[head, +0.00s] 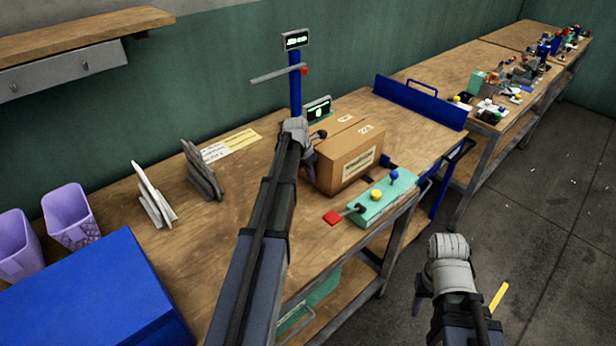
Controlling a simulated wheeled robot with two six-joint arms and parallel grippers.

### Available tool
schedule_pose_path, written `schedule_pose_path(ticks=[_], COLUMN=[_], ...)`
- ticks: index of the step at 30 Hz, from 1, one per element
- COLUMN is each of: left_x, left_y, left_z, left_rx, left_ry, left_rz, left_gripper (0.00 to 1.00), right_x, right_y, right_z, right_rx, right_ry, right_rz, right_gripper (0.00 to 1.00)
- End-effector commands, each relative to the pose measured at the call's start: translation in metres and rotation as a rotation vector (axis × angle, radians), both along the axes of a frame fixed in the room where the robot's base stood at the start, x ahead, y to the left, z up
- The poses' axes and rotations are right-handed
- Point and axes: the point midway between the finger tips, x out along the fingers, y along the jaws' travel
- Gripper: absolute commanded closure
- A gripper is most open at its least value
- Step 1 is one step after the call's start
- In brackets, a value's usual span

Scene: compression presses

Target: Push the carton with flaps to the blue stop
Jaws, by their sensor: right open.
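A brown cardboard carton (340,170) stands upright on the wooden bench, with printed marks on its top and a label on its long side. The blue stop (420,103) is a low upright blue panel across the bench, beyond the carton to the right. Bare wood lies between the two. My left gripper (314,150) is at the carton's near left end, close to it; I cannot tell whether it touches or how far its fingers are apart. My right gripper (418,302) is open, low over the floor to the right of the bench, away from the carton.
A teal control box (382,204) with knobs and a red-ended lever sits at the front edge beside the carton. A blue post (295,85) with displays stands behind. Grey upright plates (202,172), purple bins (70,215) and a blue box (90,295) are left.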

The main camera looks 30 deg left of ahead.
Motion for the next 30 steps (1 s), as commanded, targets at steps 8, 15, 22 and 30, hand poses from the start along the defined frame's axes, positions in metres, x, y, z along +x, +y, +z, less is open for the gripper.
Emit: schedule_pose_path(ticks=[8,15,22,30], left_x=[0.003,-0.028,-0.045,-0.058], left_y=[-0.005,0.011,0.020,0.025], left_z=[0.002,0.001,0.034,0.075], left_rx=[-0.012,-0.006,-0.003,-0.002], left_ry=[-0.017,-0.011,-0.005,-0.003], left_rz=[-0.009,-0.007,-0.008,-0.008], left_gripper=[1.00,1.00,1.00,1.00], right_x=[0.000,0.000,0.000,0.000], right_y=[0.000,0.000,0.000,0.000], right_z=[0.000,0.001,0.034,0.075], right_rx=[0.000,0.000,0.000,0.000], right_ry=[0.000,0.000,0.000,0.000], right_rz=[0.000,0.000,0.000,0.000], right_gripper=[0.50,0.50,0.50,0.50])
